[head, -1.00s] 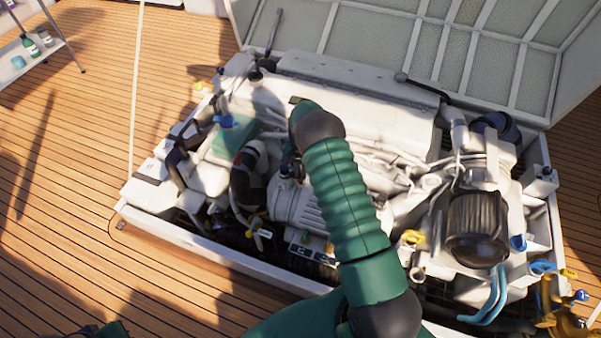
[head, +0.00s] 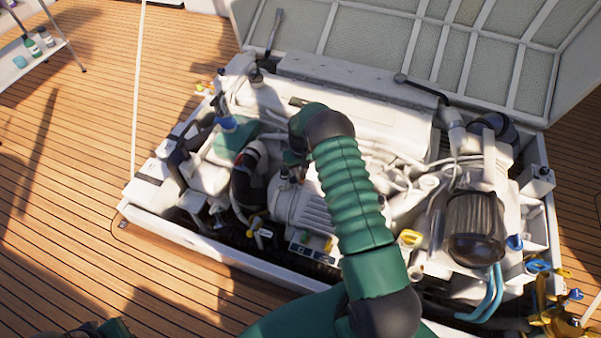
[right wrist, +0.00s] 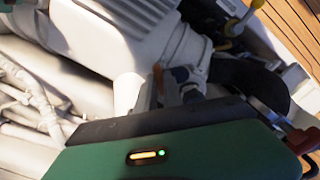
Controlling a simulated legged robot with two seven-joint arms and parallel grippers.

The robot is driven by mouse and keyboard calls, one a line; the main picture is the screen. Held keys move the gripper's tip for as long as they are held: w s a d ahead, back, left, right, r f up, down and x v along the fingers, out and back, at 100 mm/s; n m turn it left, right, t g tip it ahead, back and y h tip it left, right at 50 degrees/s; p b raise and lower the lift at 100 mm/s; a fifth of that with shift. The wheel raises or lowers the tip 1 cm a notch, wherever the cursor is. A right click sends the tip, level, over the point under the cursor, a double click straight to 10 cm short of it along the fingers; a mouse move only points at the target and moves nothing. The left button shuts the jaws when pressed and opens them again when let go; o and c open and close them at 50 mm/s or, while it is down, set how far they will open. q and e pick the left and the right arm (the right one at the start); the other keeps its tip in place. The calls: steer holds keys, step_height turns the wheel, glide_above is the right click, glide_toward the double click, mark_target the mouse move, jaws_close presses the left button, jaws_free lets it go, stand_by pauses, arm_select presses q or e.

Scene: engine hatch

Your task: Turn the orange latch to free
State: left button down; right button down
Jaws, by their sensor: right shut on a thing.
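My right gripper (head: 293,163) reaches down over the engine, beside the black curved hose (head: 248,175). Its fingers are mostly hidden behind my wrist in the head view. In the right wrist view the right gripper (right wrist: 180,82) is shut close to the white engine housing. A small dull brown-orange piece (right wrist: 157,78) shows at its jaws, in shadow; it appears to be the orange latch, but its shape and angle cannot be made out. My left gripper is not in view; only a bit of green arm shows at the bottom left.
The white engine frame (head: 200,246) surrounds hoses, pipes and a dark ribbed filter (head: 475,228). Yellow and blue fittings sit along the front right. The raised hatch lid (head: 400,40) stands behind. Wooden deck (head: 60,200) lies open to the left.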

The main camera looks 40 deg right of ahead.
steer(key=n, duration=0.4)
steer(key=shift+w+d+r+n+p, duration=0.1)
steer(key=shift+r+n+p, duration=0.05)
steer(key=shift+n+p, duration=0.15)
steer(key=n, duration=0.4)
steer(key=shift+n, duration=0.3)
steer(key=c, duration=1.5)
jaws_free()
step_height(320, 180, up, 16)
steer(key=p, duration=0.4)
steer(key=shift+r, duration=0.25)
